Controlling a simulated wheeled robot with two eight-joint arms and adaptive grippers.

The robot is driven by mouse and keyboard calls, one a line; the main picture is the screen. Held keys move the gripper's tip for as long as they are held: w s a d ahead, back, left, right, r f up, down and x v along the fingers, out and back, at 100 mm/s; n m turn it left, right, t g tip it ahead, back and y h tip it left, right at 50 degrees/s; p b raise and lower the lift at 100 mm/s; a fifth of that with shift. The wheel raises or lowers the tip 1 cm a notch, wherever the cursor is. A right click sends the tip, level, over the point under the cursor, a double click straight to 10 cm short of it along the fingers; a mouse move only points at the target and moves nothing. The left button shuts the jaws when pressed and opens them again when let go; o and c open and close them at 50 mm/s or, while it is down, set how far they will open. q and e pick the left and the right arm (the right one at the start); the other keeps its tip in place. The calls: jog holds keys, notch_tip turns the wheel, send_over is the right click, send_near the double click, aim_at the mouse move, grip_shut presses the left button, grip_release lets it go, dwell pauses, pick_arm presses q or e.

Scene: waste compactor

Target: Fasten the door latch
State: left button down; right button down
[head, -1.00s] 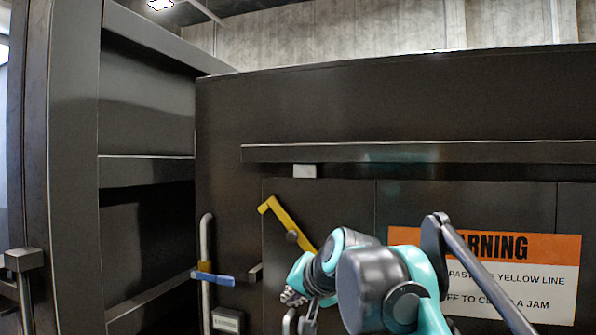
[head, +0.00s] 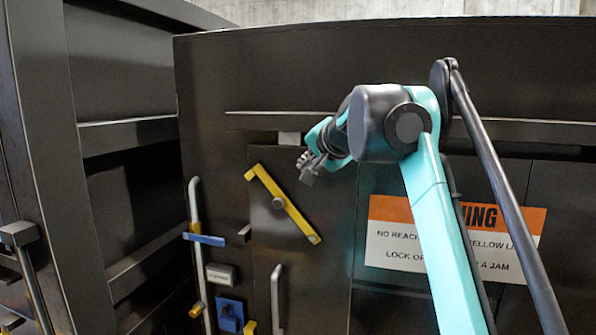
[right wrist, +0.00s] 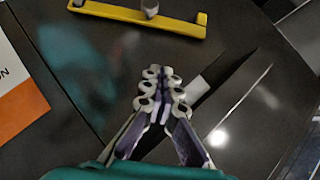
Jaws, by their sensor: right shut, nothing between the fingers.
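The yellow latch bar (head: 283,203) is on a dark door (head: 330,255) in the head view. It slants from upper left to lower right around a round pivot, and its upper left end is bent. In the right wrist view the yellow bar (right wrist: 140,15) crosses the top edge, apart from the fingers. My right gripper (head: 309,170) is just right of and above the bar in the head view. In the right wrist view the right gripper (right wrist: 160,80) is shut and empty. A small dark catch (head: 244,233) sticks out left of the bar. My left gripper is not in view.
A grey door handle (head: 276,300) stands below the bar. A vertical rod (head: 195,215) with a blue lever (head: 204,239) is to the left. A ledge (head: 270,122) runs above the door. A warning sign (head: 385,245) is at right, partly behind my arm.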

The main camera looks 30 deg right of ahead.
send_near(279, 187)
jog(key=w+d+p, duration=0.1)
jog(key=w+d, duration=0.2)
jog(key=shift+w+d+f, duration=0.1)
jog(key=shift+w+d, duration=0.25)
jog(key=shift+w+a+f, duration=0.65)
jog(key=shift+a+f, duration=0.05)
jog(key=shift+f, duration=0.2)
jog(key=shift+w+a+f, duration=0.2)
jog(key=shift+a+f, duration=0.15)
jog(key=shift+a, duration=0.1)
jog(key=shift+w+d, duration=0.1)
jog(key=shift+d, duration=0.05)
